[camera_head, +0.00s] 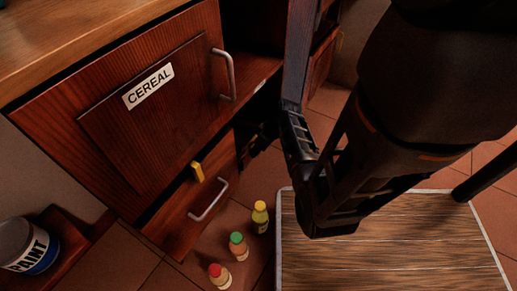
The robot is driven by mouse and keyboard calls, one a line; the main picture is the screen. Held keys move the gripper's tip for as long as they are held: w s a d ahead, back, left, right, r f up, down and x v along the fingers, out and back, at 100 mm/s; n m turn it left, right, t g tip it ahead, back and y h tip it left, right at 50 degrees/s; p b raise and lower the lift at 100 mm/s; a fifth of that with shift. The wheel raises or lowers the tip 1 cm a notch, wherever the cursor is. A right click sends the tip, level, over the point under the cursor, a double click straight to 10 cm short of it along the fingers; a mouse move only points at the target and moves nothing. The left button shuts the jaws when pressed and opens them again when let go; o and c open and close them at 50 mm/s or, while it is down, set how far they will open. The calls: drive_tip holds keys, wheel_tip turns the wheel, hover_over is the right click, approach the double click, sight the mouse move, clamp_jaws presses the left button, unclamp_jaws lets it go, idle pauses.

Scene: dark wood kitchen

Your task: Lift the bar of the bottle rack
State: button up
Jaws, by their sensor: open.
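Three small bottles stand in a slanting row low in the view: one with a red cap (220,276), one with a green cap (238,246) and a yellow one (260,217). I cannot make out a rack or its bar for certain; the dark space right of the cabinet is partly hidden behind my arm. A small yellow piece (197,172) sticks out between the cabinet door and the drawer. My gripper (308,172) is open and seems empty, right of the cabinet and above the bottles. It does not appear to touch anything.
A wooden cabinet door labelled CEREAL (150,90) with a metal handle (229,75) is at left. A drawer (195,212) sits below it. A paint can (27,247) stands at lower left. A metal-edged wooden surface (390,255) lies at lower right. Tiled floor shows between.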

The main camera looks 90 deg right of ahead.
clamp_jaws()
idle(0.6)
